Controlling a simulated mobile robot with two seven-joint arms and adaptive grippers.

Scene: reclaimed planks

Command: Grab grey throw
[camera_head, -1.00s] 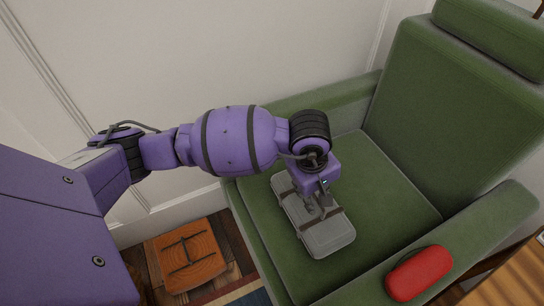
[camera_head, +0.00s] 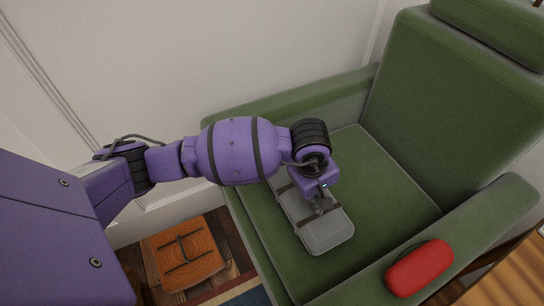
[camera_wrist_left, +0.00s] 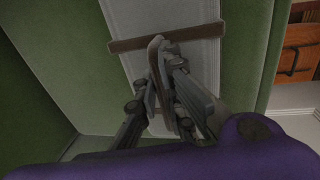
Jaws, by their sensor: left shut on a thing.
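The grey throw (camera_head: 328,238) is a flat, folded grey bundle with brown straps, lying on the seat of the green armchair (camera_head: 400,195). It also shows in the left wrist view (camera_wrist_left: 203,60), with a strap across it and a raised brown band along its middle. My left gripper (camera_head: 322,208) points down over the throw and hides part of it. In the left wrist view its fingers (camera_wrist_left: 162,75) are shut on the raised brown band of the throw. The throw rests on the seat. My right gripper is in neither view.
A red case (camera_head: 418,268) lies on the armchair's near right arm. An orange-brown wooden stool (camera_head: 185,255) stands on the floor at lower left. A wooden surface (camera_head: 515,275) is at lower right. A white panelled wall (camera_head: 270,50) is behind.

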